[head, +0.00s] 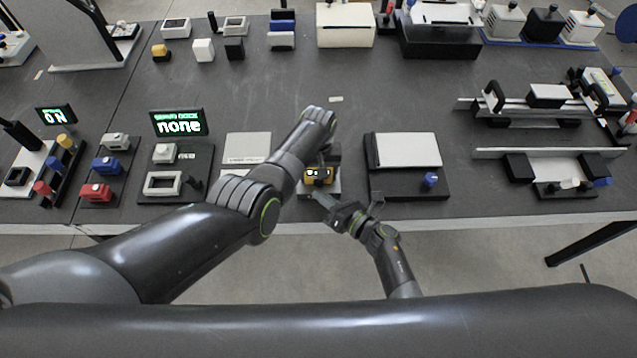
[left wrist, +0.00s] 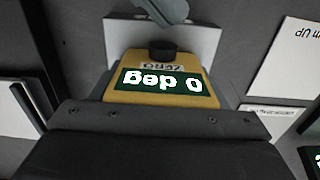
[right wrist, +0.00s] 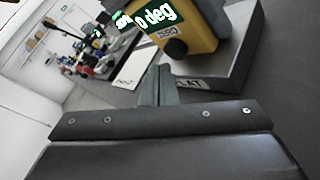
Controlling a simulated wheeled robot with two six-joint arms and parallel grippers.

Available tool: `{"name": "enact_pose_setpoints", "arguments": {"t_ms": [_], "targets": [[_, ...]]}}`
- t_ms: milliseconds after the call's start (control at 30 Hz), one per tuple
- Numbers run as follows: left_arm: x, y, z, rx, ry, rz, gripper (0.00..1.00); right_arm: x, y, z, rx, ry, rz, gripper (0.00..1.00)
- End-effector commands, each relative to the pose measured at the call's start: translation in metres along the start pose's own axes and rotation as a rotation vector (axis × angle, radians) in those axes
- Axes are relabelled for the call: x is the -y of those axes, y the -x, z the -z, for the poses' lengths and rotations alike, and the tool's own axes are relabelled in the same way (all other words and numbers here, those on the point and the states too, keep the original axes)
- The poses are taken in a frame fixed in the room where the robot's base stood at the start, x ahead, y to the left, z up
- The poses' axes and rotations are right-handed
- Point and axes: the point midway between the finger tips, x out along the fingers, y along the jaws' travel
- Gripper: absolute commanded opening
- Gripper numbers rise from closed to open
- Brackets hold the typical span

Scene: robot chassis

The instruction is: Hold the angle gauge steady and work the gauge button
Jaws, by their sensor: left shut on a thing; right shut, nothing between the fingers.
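The yellow angle gauge (head: 318,175) sits on a light grey block on the table, below the left arm. In the left wrist view the gauge (left wrist: 190,106) shows "0 deg" upside down, with a black button (left wrist: 162,50) beside a ZERO label. My left gripper (left wrist: 160,112) is shut on the gauge; its fingertips are largely hidden in the head view. My right gripper (head: 316,196) is shut and empty, just in front of the gauge. In the right wrist view its closed fingertips (right wrist: 158,82) are near the black button (right wrist: 175,48), seemingly apart from it.
A flat pale plate (head: 247,147) lies left of the gauge. A black tray with a white panel (head: 408,150) and a blue knob (head: 430,179) stands right of it. The dock display (head: 179,123) reads "none". The table's front edge is close to my right gripper.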

Motion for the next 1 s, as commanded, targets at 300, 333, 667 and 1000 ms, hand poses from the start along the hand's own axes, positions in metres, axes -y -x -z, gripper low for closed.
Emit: {"name": "enact_pose_setpoints", "arguments": {"t_ms": [300, 333, 667, 1000], "targets": [[0.002, -0.005, -0.005, 0.013, 0.001, 0.003, 0.35, -0.003, 0.005, 0.005, 0.0, -0.001, 0.0, 0.0], [0.002, -0.005, -0.005, 0.013, 0.001, 0.003, 0.35, -0.005, 0.007, 0.007, 0.0, -0.001, 0.001, 0.0], [0.002, -0.005, -0.005, 0.013, 0.001, 0.003, 0.35, -0.021, 0.03, 0.023, 0.001, -0.001, 0.0, 0.0], [0.002, -0.005, -0.005, 0.013, 0.001, 0.003, 0.35, -0.025, 0.035, 0.026, 0.0, 0.001, 0.0, 0.0]]}}
